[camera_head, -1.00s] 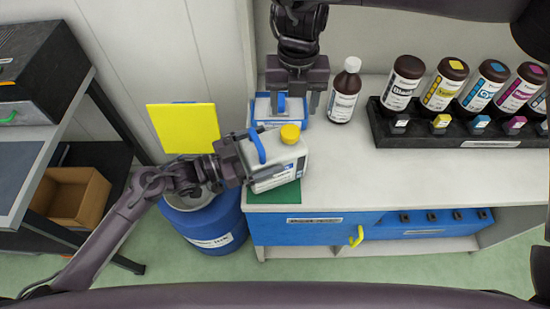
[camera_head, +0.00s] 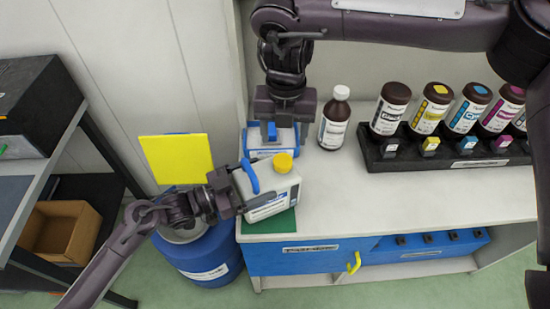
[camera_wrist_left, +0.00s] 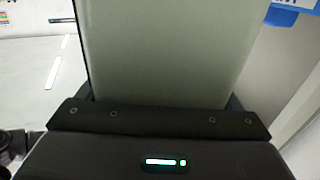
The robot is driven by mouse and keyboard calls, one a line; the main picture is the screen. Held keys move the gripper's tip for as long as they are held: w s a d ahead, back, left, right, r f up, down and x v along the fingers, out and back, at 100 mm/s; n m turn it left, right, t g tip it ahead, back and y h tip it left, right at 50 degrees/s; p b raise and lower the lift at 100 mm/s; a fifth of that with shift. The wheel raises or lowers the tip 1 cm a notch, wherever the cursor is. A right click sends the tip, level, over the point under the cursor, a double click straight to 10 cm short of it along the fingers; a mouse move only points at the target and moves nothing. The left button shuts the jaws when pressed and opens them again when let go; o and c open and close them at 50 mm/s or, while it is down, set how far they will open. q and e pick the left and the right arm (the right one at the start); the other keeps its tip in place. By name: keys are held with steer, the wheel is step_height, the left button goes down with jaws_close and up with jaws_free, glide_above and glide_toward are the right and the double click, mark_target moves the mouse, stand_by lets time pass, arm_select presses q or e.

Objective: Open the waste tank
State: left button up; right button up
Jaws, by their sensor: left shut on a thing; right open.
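The waste tank appears to be the white canister (camera_head: 270,197) with a yellow cap (camera_head: 283,162) and a blue handle (camera_head: 250,177). It is at the counter's left front corner, over a green mat (camera_head: 283,224); I cannot tell whether it touches the mat. My left gripper (camera_head: 238,192) is shut on its left side. In the left wrist view the tank's pale face (camera_wrist_left: 168,50) fills the middle, between the jaws. The yellow cap is on the tank. My right gripper (camera_head: 271,122) is open, pointing down at a blue-and-white box (camera_head: 262,151) behind the tank.
A brown bottle with a white cap (camera_head: 335,118) stands right of my right gripper. A black rack (camera_head: 450,160) of ink bottles lies farther right. A blue barrel (camera_head: 200,255) with a raised yellow lid (camera_head: 176,158) stands left of the counter. The counter's front middle is clear (camera_head: 400,205).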

mark_target(283, 160)
steer(key=m, duration=0.3)
steer(key=shift+m, duration=0.3)
steer(key=m, duration=1.9)
steer(key=shift+m, duration=0.3)
steer(key=m, duration=0.6)
steer(key=shift+m, duration=0.3)
steer(key=shift+f, duration=4)
